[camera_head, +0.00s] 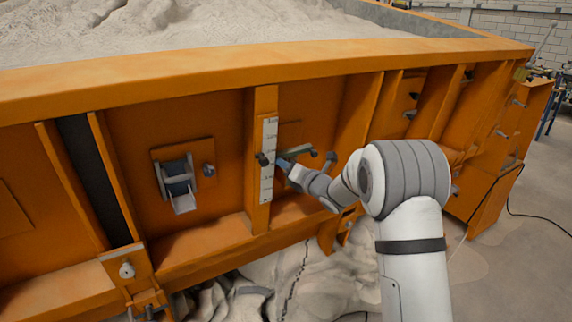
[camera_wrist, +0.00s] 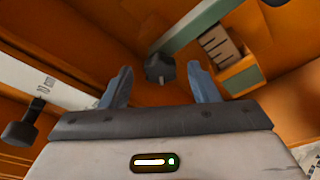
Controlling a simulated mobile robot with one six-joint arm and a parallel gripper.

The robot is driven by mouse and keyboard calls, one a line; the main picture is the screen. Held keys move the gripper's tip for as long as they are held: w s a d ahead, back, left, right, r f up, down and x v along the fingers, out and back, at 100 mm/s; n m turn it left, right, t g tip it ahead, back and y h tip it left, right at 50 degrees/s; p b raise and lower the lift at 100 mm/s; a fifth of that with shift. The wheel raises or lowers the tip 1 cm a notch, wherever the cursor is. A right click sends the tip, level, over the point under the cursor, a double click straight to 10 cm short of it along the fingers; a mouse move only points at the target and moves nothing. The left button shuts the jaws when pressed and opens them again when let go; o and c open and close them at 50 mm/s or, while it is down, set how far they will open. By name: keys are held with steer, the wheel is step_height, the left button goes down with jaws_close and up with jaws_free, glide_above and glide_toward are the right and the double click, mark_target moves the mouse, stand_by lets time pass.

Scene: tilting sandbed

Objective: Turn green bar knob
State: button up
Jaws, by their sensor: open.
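A pale green bar (camera_wrist: 205,24) runs diagonally across the upper part of the wrist view. A dark faceted knob (camera_wrist: 160,67) sits at its lower left end. In the head view the bar (camera_head: 302,152) is small and partly hidden by my arm at the orange wall. My gripper (camera_wrist: 160,83) is open, with one blue-grey finger on each side of the dark knob in the picture. I cannot tell whether the fingers reach around it or stop short, and no contact shows. In the head view my gripper (camera_head: 284,163) is close to the wall.
A white scale strip (camera_head: 268,165) stands left of my gripper, with another dark knob (camera_wrist: 21,128) beside it. A metal chute (camera_head: 178,180) is farther left. Upright orange ribs (camera_head: 354,125) stand to the right. Sand (camera_head: 200,30) fills the bed above.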

steer(key=shift+c, duration=0.2)
steer(key=c, duration=0.9)
steer(key=shift+f+m+t+y+b, duration=0.3)
steer(key=shift+m+t+b, duration=0.4)
steer(key=shift+m+b, duration=3.4)
steer(key=shift+f+m+t+y+b, duration=0.3)
steer(key=shift+m+t+b, duration=0.4)
steer(key=shift+m+b, duration=3.4)
steer(key=shift+f+m+t+y+b, duration=0.25)
steer(key=shift+m+t+b, duration=0.45)
steer(key=shift+m+b, duration=3.4)
steer(key=shift+a+r+m+p, duration=0.1)
steer(key=shift+m+p, duration=0.75)
steer(key=shift+m, duration=0.15)
